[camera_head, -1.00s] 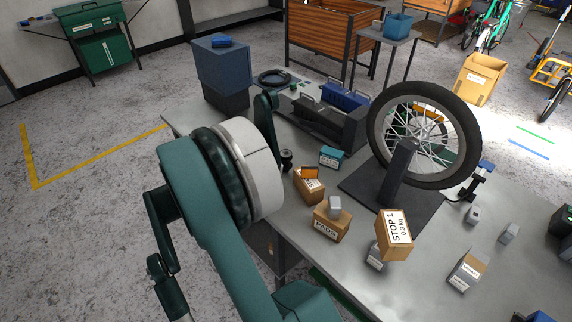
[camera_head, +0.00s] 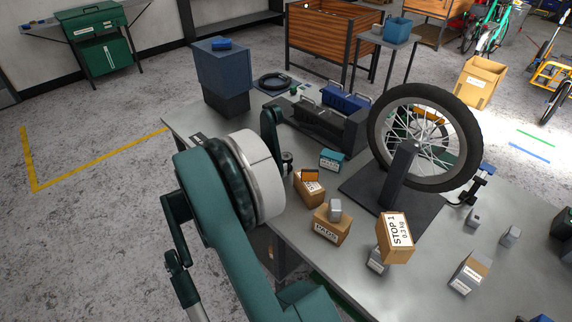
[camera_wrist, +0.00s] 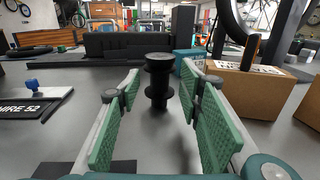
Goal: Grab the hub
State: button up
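The hub (camera_wrist: 158,82) is a black spool-shaped part standing upright on the grey bench. In the wrist view it is centred between the two green-padded fingers of my gripper (camera_wrist: 161,76), near their tips. The fingers are spread wide, with a visible gap on both sides of the hub. How deep the hub sits between the tips is hard to tell. In the head view the hub (camera_head: 287,158) shows small just right of my wrist, which hides most of the gripper.
A black tray (camera_head: 325,125) lies behind. A wheel on a stand (camera_head: 398,175) is further right. A "HIRE 52" plate (camera_wrist: 35,110) lies left in the wrist view.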

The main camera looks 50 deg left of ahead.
jog(key=shift+w, duration=0.25)
jog(key=shift+w+d+b, duration=0.15)
jog(key=shift+w+b, duration=0.05)
jog(key=shift+w, duration=1.1)
jog(key=shift+w+d+b, duration=0.1)
jog(key=shift+w+b, duration=0.1)
jog(key=shift+w, duration=1.05)
jog(key=c, duration=0.7)
